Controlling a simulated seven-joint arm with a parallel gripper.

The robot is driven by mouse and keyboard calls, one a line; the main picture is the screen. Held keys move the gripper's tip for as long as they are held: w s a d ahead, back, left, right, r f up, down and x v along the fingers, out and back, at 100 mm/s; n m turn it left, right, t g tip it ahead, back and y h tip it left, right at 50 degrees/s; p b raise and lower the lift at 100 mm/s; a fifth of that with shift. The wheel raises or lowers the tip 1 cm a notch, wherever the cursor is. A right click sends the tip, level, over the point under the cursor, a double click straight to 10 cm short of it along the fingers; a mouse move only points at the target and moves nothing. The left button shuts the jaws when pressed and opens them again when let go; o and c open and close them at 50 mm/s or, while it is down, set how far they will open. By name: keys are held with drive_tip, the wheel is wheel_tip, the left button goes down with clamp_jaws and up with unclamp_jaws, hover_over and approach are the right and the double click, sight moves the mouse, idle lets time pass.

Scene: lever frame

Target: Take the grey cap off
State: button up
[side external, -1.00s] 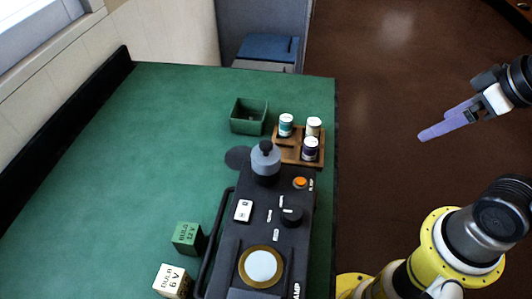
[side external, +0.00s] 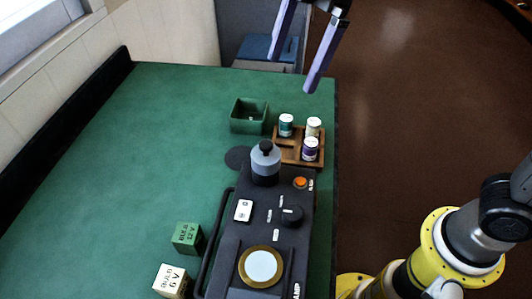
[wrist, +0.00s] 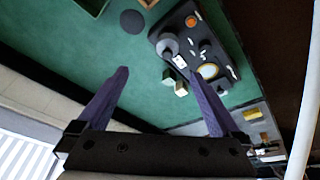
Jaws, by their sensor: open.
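The grey cap (side external: 265,158) with a black knob on top sits upright at the back end of the black lever frame (side external: 225,261). In the wrist view the cap (wrist: 168,45) shows on the frame (wrist: 205,50), beyond my fingertips. My gripper (side external: 296,58) is open and empty, high above the far edge of the table and well apart from the cap. Its two purple fingers also show spread apart in the wrist view (wrist: 163,76).
A wooden tray (side external: 286,157) with several small jars stands behind the frame at right. A green open box (side external: 233,124) and a dark round disc (side external: 237,158) are nearby. A green bulb box (side external: 187,238) and a white one (side external: 172,281) stand left. The table's left half is clear.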

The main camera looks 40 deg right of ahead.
sight(270, 141)
drive_tip(key=shift+n+g, duration=0.3)
drive_tip(key=shift+g, duration=0.1)
drive_tip(key=x, duration=0.5)
drive_tip(key=a+x, duration=0.1)
drive_tip(key=x, duration=0.4)
drive_tip(key=shift+s+a+f, duration=0.1)
drive_tip(key=shift+a, duration=0.2)
drive_tip(key=x, duration=0.3)
drive_tip(key=d+x, duration=0.1)
drive_tip(key=x, duration=0.1)
drive_tip(key=shift+s+f, duration=0.25)
drive_tip(key=shift+a+f, duration=0.15)
drive_tip(key=shift+f, duration=0.35)
drive_tip(key=c, duration=1.4)
drive_tip(key=shift+r, duration=0.2)
